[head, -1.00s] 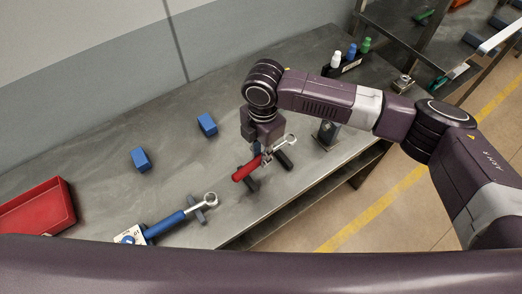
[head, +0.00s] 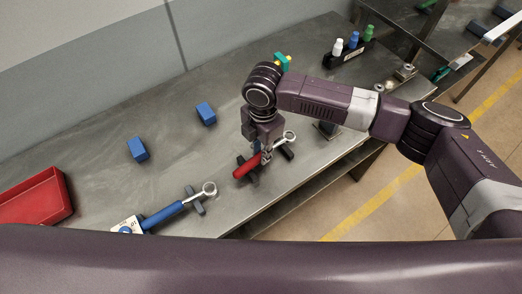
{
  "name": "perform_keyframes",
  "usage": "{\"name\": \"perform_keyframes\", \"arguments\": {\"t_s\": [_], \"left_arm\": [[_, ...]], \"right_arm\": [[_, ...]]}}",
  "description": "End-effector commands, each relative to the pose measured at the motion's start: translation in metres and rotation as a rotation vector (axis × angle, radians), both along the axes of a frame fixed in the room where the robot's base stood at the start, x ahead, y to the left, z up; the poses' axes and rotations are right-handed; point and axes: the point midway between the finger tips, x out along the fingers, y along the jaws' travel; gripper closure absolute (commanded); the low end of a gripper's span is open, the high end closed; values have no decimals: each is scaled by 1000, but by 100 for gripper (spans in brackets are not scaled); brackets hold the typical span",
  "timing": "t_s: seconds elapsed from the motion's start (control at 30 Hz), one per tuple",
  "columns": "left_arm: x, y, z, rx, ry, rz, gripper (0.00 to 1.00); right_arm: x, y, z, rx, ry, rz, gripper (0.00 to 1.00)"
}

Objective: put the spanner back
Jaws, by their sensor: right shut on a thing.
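A spanner with a red handle (head: 246,167) and a silver ring end is at the middle of the bench. My right gripper (head: 266,155) points down and is shut on it near where the handle meets the shaft. Dark rests (head: 287,153) show under or just beside this spanner; I cannot tell if it touches them. A second spanner with a blue handle (head: 163,216) lies at the lower left, its ring end by another dark rest (head: 194,200). My left gripper is not in view.
A red tray (head: 40,198) is at the left edge. Two blue blocks (head: 138,149) (head: 205,114) stand on the bench. A white and blue label piece (head: 126,226) is by the blue handle. A black holder with small bottles (head: 350,51) is at the back. The bench between is clear.

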Motion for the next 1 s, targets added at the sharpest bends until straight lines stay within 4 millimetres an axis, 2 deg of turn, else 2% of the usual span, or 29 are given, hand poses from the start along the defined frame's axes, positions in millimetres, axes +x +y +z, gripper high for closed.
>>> {"name": "perform_keyframes", "arguments": {"t_s": [0.07, 0.1, 0.27, 0.53, 0.67, 1.0], "left_arm": [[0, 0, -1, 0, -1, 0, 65], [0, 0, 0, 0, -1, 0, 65], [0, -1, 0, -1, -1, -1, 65], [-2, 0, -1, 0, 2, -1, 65], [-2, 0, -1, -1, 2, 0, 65], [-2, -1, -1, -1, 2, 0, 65]], "right_arm": [[0, 0, -2, 1, 0, 0, 100], [0, 0, -1, 1, -1, 0, 78], [0, 0, -1, 1, -1, 0, 62], [0, 0, -1, 0, 0, 0, 62], [1, 0, 9, 0, -1, 0, 62], [2, -1, 78, 1, -4, 0, 62]]}}
